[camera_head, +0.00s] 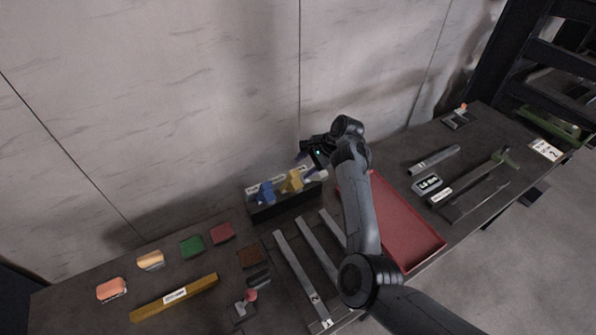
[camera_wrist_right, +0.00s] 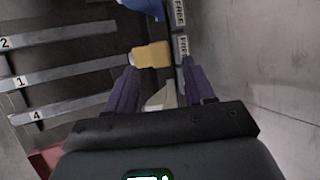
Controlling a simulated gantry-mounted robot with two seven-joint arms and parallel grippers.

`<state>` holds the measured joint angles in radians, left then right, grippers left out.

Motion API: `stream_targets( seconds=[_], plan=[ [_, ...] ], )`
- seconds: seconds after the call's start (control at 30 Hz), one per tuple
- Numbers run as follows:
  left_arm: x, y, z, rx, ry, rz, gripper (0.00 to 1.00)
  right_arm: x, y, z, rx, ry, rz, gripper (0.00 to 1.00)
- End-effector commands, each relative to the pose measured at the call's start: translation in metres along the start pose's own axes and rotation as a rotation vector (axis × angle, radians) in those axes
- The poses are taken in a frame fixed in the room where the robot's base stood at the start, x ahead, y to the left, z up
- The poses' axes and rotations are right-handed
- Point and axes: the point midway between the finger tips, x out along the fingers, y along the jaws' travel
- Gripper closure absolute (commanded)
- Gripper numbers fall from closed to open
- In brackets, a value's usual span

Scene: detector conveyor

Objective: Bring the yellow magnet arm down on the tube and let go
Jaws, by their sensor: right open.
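A yellow piece (camera_head: 293,182), which looks like the magnet arm, sits on a dark box (camera_head: 285,210) between a blue piece and a pale one. In the right wrist view the yellow piece (camera_wrist_right: 151,55) lies just beyond my fingertips. My right gripper (camera_head: 309,158) is above the box's right part, its jaws partly hidden. In its wrist view the purple fingers (camera_wrist_right: 164,84) are open, with the pale piece (camera_wrist_right: 160,98) showing between them. I cannot tell whether they touch it. I cannot make out which part is the tube. My left gripper is not in view.
Numbered grey rails (camera_head: 300,275) lie in front of the box. A red tray (camera_head: 415,235) is right of it, partly behind my right arm. A yellow bar (camera_head: 150,307) and several coloured blocks lie left. A grey cylinder (camera_head: 433,160) lies right. The wall is close behind.

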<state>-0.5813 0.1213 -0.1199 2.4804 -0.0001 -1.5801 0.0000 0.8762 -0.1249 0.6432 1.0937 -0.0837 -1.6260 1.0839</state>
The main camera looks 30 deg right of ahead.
Motion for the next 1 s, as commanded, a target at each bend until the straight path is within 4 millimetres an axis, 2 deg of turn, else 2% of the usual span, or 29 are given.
stream_targets(
  seconds=[0.1,0.3,0.73,0.77,1.0],
  plan=[
    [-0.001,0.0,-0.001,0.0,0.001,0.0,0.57,0.018,0.001,0.0,-0.002,0.0,0.003,0.47],
    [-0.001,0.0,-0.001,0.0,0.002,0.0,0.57,0.039,0.0,0.0,-0.001,0.001,0.001,0.47],
    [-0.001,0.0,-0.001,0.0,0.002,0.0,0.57,0.047,0.0,-0.001,-0.002,0.002,-0.001,0.47],
    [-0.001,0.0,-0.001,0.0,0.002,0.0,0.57,0.047,0.0,-0.001,-0.002,0.002,-0.001,0.48],
    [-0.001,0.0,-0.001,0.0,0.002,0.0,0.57,0.047,0.0,-0.001,-0.002,0.002,-0.001,0.85]
  ],
)
